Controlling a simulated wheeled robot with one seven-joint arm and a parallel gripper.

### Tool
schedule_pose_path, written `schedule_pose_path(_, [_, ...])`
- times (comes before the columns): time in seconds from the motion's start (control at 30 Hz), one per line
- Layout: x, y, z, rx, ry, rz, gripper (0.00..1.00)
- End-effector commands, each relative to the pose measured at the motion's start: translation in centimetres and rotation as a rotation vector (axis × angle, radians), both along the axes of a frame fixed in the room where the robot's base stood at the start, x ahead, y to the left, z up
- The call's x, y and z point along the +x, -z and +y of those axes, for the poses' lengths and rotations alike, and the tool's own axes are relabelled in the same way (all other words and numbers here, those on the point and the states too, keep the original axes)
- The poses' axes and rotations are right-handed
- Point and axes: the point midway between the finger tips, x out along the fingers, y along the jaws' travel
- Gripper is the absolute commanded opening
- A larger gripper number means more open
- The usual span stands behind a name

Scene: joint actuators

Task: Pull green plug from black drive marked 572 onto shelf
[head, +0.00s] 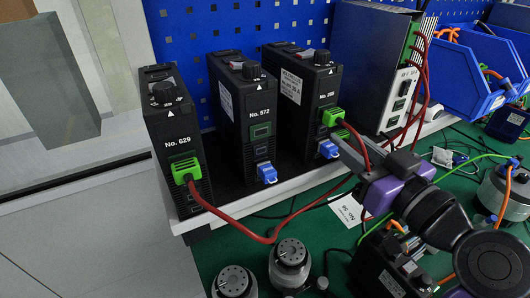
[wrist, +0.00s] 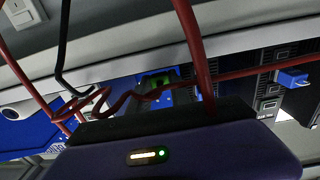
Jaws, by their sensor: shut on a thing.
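The middle black drive (head: 244,112), whose label seems to read 572, stands upright on the shelf (head: 225,211). Its upper socket (head: 261,131) shows a dark opening with no green plug in it, and a blue plug (head: 267,172) sits below. My gripper (head: 338,137) is in front of the right-hand black drive (head: 305,82). It seems shut on a small green plug (head: 341,134), just below another green plug (head: 333,116) at that drive's face. The fingers partly hide it. In the wrist view a dark green piece (wrist: 160,80) shows beyond my gripper.
The left drive, marked 629 (head: 177,139), has a green plug (head: 185,168) with a red cable (head: 245,231) hanging over the shelf edge. A grey unit (head: 372,68) stands right of the drives. Blue bins (head: 460,65) are at the far right. Motors (head: 290,262) stand below.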

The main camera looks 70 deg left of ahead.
Motion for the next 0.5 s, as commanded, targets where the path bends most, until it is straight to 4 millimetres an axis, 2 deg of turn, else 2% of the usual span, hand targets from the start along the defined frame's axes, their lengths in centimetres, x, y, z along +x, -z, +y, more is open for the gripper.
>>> schedule_pose_path(0.1, [-0.05, 0.91, 0.02, 0.001, -0.001, -0.001, 0.0])
schedule_pose_path(0.47, [-0.06, 1.05, -0.02, 0.0, -0.001, -0.001, 0.0])
schedule_pose_path(0.5, [-0.06, 1.05, -0.02, 0.0, -0.001, -0.001, 0.26])
